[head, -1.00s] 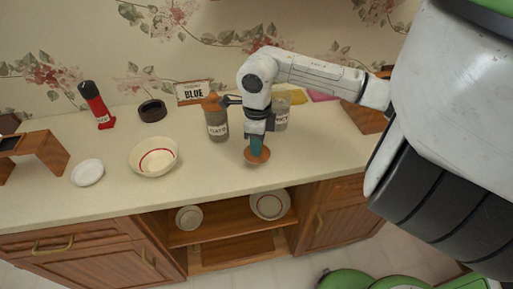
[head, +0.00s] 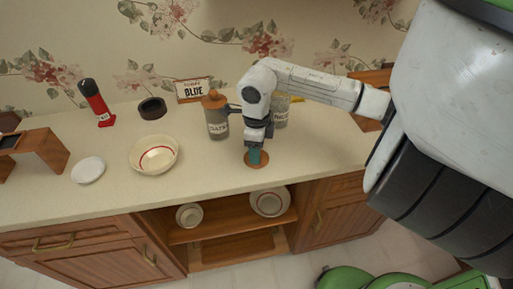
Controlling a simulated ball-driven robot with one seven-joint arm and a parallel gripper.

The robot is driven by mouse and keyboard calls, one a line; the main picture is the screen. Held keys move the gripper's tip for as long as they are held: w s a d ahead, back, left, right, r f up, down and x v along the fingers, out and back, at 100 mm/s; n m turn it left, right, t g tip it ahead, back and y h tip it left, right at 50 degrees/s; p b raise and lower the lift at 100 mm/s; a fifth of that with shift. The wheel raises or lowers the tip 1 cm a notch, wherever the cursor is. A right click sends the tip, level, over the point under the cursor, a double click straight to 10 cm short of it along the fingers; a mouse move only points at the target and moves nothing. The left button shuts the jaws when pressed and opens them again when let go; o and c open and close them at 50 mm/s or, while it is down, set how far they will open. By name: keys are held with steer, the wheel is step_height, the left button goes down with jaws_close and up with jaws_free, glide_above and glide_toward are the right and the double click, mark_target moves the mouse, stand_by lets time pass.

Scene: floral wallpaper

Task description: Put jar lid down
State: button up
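The jar lid (head: 257,164) is a flat orange-brown wooden disc at the front part of the counter, below my gripper. The lid appears to lie flat on the counter. A glass jar labelled OATS (head: 217,122) stands behind and left of my gripper, with a brown knobbed top. A second jar labelled RICE (head: 281,113) stands behind my arm, partly hidden.
A cream bowl (head: 136,157), a white plate (head: 88,170), a red bottle (head: 95,104), a dark ring-shaped dish (head: 152,109) and a wooden stand (head: 48,146) are to the left. The counter (head: 205,175) is clear left of the lid.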

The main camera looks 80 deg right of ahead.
steer(key=shift+r, duration=0.1)
step_height(320, 180, up, 12)
steer(key=b, duration=0.1)
stand_by(0.5)
stand_by(0.5)
